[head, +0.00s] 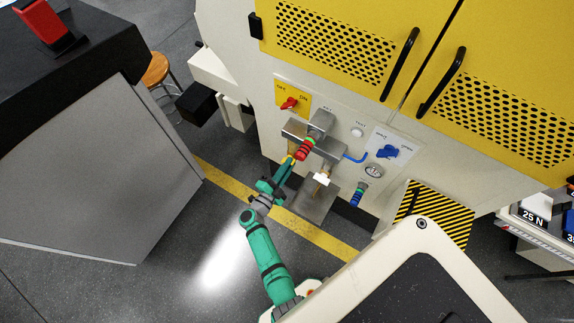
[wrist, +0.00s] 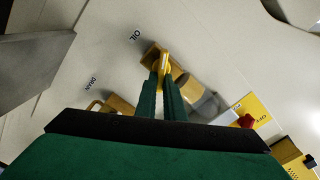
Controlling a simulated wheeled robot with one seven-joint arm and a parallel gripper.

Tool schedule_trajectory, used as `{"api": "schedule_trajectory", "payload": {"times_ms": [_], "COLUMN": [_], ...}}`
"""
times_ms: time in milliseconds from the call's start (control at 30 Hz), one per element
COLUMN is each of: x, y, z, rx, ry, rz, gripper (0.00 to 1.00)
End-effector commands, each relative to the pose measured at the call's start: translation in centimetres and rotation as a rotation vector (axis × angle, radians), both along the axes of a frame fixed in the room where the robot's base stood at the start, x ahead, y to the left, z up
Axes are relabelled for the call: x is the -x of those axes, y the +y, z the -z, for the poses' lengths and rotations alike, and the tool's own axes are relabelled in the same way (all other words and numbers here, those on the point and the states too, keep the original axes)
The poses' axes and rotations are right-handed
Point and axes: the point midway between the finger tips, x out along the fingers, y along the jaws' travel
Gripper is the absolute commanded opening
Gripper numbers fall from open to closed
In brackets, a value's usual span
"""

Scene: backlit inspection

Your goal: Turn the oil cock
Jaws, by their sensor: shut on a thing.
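The oil cock (wrist: 156,52) sits on the pale machine panel beside the OIL label in the wrist view. It has a brass-coloured body and a yellow lever (wrist: 165,66). My gripper (wrist: 163,78) is shut on the yellow lever, with one green finger on each side. In the head view my gripper (head: 288,165) reaches up to the lever (head: 291,158), below the steel shelf on the machine front. The fingers hide the lower part of the lever, and the cock's body is hard to make out in the head view.
A brass drain cock (wrist: 120,104) is close to my fingers at left. A red switch (head: 289,103) on a yellow plate, a blue handle (head: 388,151) and a red-banded fitting (head: 305,148) are nearby. A grey cabinet (head: 105,175) stands left; the floor between is open.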

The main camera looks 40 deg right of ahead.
Motion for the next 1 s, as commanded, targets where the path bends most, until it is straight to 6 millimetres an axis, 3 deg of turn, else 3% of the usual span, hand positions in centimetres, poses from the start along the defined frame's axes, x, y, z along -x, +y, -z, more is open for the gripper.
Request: {"api": "schedule_trajectory", "payload": {"times_ms": [500,1000], "x": [0.33,0.42], "y": [-0.25,-0.08], "z": [0.67,0.99], "rx": [-0.166,-0.231], "ry": [-0.404,-0.558], "rz": [0.003,0.002], "gripper": [0.0,0.0]}}
